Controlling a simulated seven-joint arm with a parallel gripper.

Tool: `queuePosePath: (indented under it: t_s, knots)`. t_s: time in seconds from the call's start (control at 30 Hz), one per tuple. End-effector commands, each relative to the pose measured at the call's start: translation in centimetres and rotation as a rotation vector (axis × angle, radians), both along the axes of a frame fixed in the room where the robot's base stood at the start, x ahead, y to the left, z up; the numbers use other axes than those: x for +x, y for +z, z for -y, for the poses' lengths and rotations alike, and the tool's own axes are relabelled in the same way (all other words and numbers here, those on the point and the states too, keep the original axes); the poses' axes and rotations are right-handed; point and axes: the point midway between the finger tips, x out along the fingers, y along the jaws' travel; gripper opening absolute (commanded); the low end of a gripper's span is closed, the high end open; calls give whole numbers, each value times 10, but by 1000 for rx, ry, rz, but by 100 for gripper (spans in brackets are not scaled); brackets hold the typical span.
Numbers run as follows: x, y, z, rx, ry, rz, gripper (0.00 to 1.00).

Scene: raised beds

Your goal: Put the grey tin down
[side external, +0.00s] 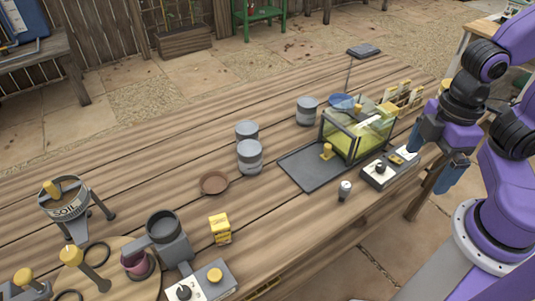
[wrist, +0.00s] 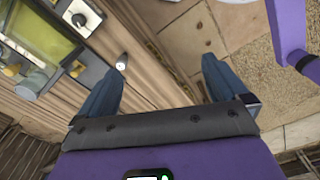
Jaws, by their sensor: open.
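Three grey tins stand upright on the wooden bench in the side view. The front tin (side external: 250,157) partly hides a second tin (side external: 246,131) close behind it; whether they touch is unclear. A third tin (side external: 307,111) stands farther right, near the glass box. My gripper (side external: 433,160) is open and empty, beyond the bench's right-hand edge and well away from all the tins. In the wrist view, my gripper's blue fingers (wrist: 163,70) are spread with nothing between them.
A switch box (side external: 380,171) and a small pale canister (side external: 345,190) are near the edge. A brown saucer (side external: 214,182), yellow packet (side external: 220,229) and soil hopper (side external: 62,196) lie left. Bare planks surround the saucer.

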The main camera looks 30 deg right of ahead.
Motion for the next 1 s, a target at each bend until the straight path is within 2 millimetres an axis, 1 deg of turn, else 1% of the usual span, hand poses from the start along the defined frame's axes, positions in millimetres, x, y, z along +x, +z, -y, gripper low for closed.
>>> queuePosePath:
  t_s: [0.07, 0.13, 0.23, 0.27, 0.43, 0.57, 0.6, 0.67, 0.7, 0.77, 0.8, 0.87, 0.9, 0.97, 1.0]
  knots:
    - [2, -1, 0, -11, 7, 4, 100]
    - [8, -4, 1, -44, 29, 14, 100]
    - [26, -12, 1, -143, 102, 49, 100]
    - [33, -15, 1, -183, 133, 65, 100]
    - [85, -30, -4, -444, 350, 162, 100]
    - [125, -40, -17, -634, 533, 238, 100]
    - [137, -43, -23, -689, 590, 261, 100]
    - [154, -48, -34, -770, 681, 295, 100]
    - [166, -51, -42, -821, 741, 318, 100]
    - [181, -57, -55, -896, 836, 352, 100]
    - [191, -62, -66, -943, 900, 377, 100]
    - [204, -69, -81, -1012, 997, 410, 100]
    - [212, -75, -93, -1053, 1065, 434, 100]
    - [223, -85, -111, -1113, 1165, 470, 100]
    - [228, -92, -123, -1147, 1230, 492, 100]
